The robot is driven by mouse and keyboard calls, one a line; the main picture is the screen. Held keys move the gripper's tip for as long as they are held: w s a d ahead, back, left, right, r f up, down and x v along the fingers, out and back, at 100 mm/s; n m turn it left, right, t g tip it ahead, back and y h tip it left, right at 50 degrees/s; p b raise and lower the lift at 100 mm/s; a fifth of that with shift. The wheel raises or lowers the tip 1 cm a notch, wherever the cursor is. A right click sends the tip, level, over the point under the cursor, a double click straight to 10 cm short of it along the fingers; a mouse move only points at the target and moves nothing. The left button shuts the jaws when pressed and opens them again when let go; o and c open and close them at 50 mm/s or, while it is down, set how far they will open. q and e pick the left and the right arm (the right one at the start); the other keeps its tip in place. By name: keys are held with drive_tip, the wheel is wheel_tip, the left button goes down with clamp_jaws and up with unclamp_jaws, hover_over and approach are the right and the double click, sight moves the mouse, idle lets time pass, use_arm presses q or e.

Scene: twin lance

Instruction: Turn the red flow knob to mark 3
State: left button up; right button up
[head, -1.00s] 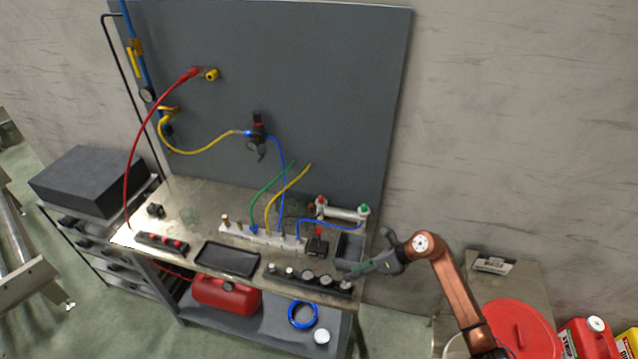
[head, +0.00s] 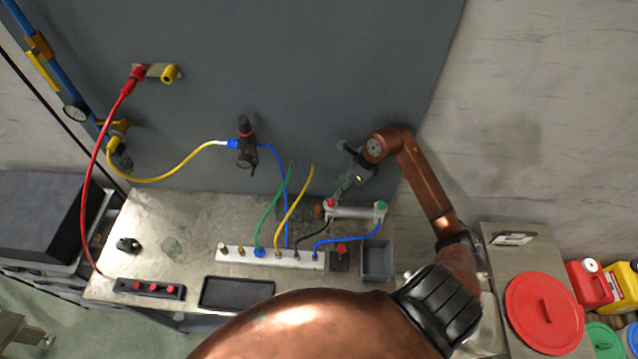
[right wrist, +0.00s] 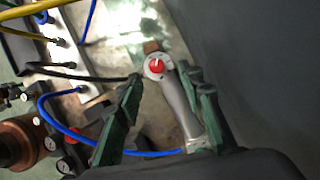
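The red flow knob (head: 330,203) sits on the left end of a pale horizontal cylinder (head: 355,212) at the back right of the bench. In the right wrist view, the red knob (right wrist: 156,66) has a white pointer line and a pale ring around it; the ring's marks are too small to read. My right gripper (head: 343,187) is just above and behind the knob. My left gripper is not in view.
A green knob (head: 381,206) is on the cylinder's right end. Blue and black hoses run from a white manifold (head: 232,253) close by. A grey bin (head: 377,259) and a small black box with a red button (head: 340,258) stand in front. The grey panel (head: 330,80) rises behind.

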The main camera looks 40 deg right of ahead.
sight(331, 200)
drive_tip(key=f, duration=0.1)
drive_tip(key=s+a+f, duration=0.1)
drive_tip(key=shift+s+f+p, duration=0.1)
drive_tip(key=shift+f+p, duration=0.25)
drive_tip(key=shift+p, duration=0.05)
drive_tip(key=x, duration=0.2)
drive_tip(key=shift+w+a+f, duration=0.1)
drive_tip(key=shift+w+f, duration=0.05)
drive_tip(key=shift+w, duration=0.2)
drive_tip(key=shift+w+a+f+p, duration=0.15)
drive_tip(key=shift+w+f+p, duration=0.15)
drive_tip(key=shift+w+f, duration=0.6)
drive_tip(key=shift+s, duration=0.55)
drive_tip(key=shift+w+f, duration=0.1)
drive_tip(key=shift+w, duration=0.15)
drive_tip(key=shift+c, duration=1.1)
drive_tip(key=shift+s, duration=0.2)
drive_tip(key=c, duration=0.5)
drive_tip(key=shift+c, duration=0.6)
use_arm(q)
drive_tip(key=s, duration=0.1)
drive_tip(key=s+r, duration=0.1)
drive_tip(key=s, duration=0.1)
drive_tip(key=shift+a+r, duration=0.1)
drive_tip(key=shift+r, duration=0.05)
use_arm(e)
clamp_jaws()
